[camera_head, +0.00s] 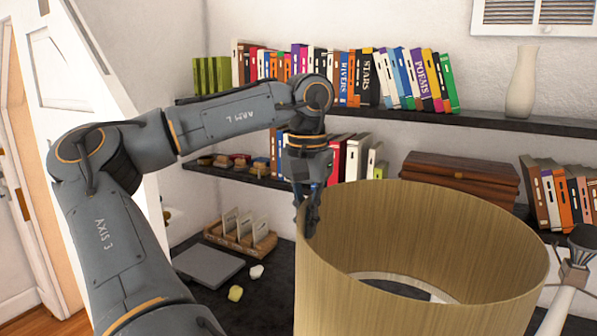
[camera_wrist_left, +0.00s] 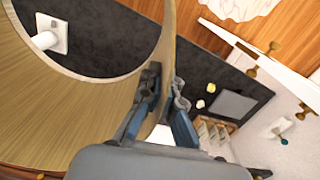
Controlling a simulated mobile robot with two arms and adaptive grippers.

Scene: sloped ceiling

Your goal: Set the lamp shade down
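The lamp shade (camera_head: 420,240) is a large, tan, open-topped drum at the lower right of the head view. Its curved wall (camera_wrist_left: 90,115) fills the left of the left wrist view. My left gripper (camera_head: 308,212) is at the left side of its rim. In the left wrist view, the fingers of the gripper (camera_wrist_left: 166,88) are on either side of the shade wall and close against it. The shade's lower edge is cut off in the head view, so I cannot tell whether it touches a surface.
A dark desk top (camera_head: 262,300) carries a grey flat slab (camera_head: 207,264), a wooden rack (camera_head: 240,236) and two small lumps. Shelves of books (camera_head: 420,80) and a white vase (camera_head: 521,82) stand behind.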

